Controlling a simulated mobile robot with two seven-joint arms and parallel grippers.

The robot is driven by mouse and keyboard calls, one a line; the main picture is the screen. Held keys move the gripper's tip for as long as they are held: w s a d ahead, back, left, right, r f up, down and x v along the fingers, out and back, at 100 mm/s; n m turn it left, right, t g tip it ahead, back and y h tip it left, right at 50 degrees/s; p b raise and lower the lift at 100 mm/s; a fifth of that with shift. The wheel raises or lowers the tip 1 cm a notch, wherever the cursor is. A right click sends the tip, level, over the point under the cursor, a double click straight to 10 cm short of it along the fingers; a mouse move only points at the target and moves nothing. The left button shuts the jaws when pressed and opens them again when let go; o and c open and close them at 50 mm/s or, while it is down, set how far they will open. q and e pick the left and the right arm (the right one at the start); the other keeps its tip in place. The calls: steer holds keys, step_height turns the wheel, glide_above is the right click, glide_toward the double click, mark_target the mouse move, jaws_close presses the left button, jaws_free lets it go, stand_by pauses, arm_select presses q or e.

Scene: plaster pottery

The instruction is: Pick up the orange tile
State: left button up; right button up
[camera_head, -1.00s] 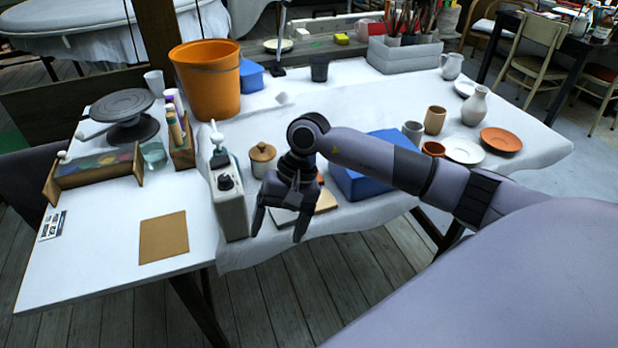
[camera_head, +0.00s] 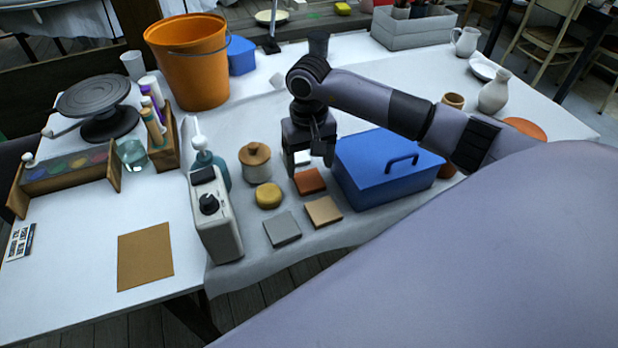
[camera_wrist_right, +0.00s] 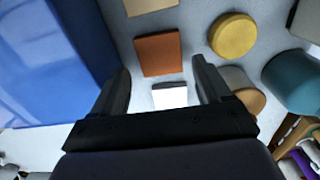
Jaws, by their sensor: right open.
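The orange tile (camera_head: 309,181) is a small flat rust-orange square lying on the cloth-covered table, left of the blue box. In the right wrist view the orange tile (camera_wrist_right: 159,55) lies beyond the fingertips, roughly in line with the gap between them. My right gripper (camera_head: 311,170) is open and empty, above the far side of the tile. In the right wrist view its fingers (camera_wrist_right: 160,75) stand apart, with a white tile (camera_wrist_right: 170,96) seen between them. The white tile is partly hidden by the gripper in the head view. My left gripper is not in view.
The blue box (camera_head: 372,178) stands close to the right of my gripper. A tan tile (camera_head: 323,212), grey tile (camera_head: 283,229) and yellow round piece (camera_head: 268,195) lie nearby. A lidded jar (camera_head: 256,168) and a grey device (camera_head: 215,220) stand to the left.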

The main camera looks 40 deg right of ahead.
mark_target(308, 177)
steer(key=shift+w+d+f, duration=0.1)
steer(key=shift+w+f, duration=0.05)
steer(key=shift+f, duration=0.95)
steer(key=shift+w+f, duration=0.15)
steer(key=shift+f, duration=0.95)
steer(key=c, duration=0.9)
steer(key=shift+o, duration=0.2)
steer(key=shift+r, duration=0.15)
